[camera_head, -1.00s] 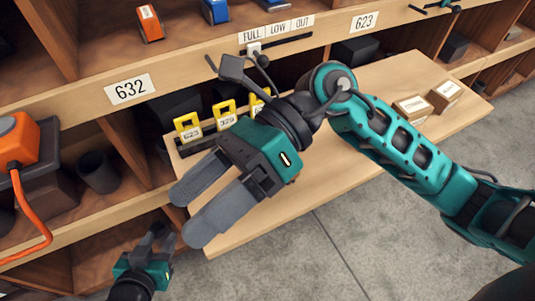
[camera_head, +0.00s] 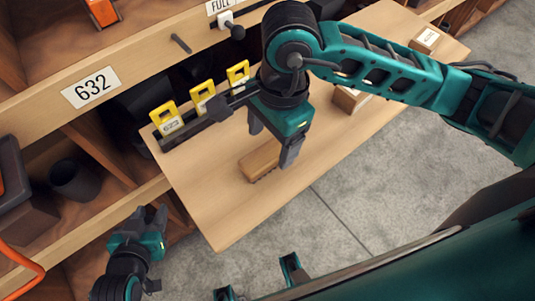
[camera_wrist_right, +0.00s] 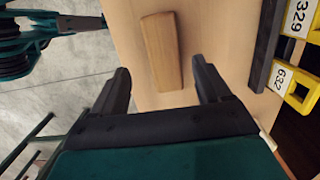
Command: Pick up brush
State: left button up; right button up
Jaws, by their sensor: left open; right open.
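The brush (camera_head: 260,161) is a wooden block with a dark underside edge, lying on the light wooden pull-out board (camera_head: 215,210). My right gripper (camera_head: 272,152) is above the board, pointing down, with its open fingers close to the brush. In the right wrist view the brush (camera_wrist_right: 161,52) lies beyond and between the two spread fingertips of the right gripper (camera_wrist_right: 162,85), with nothing held. My left gripper (camera_head: 151,215) is low at the left, beside the board's left edge, open and empty.
Yellow numbered tags (camera_head: 203,98) stand in a dark rack along the board's back edge. Small cardboard boxes (camera_head: 350,98) sit on the board to the right. A dark cup (camera_head: 75,180) stands in a left cubby.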

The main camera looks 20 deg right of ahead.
aim_at(268, 153)
jog(key=f, duration=0.5)
jog(key=shift+w+a+f, duration=0.2)
jog(key=shift+a+f, duration=0.1)
jog(key=shift+c, duration=0.2)
jog(key=c, duration=1.2)
jog(key=shift+r, duration=0.1)
jog(key=shift+c, duration=0.2)
jog(key=shift+r, duration=0.1)
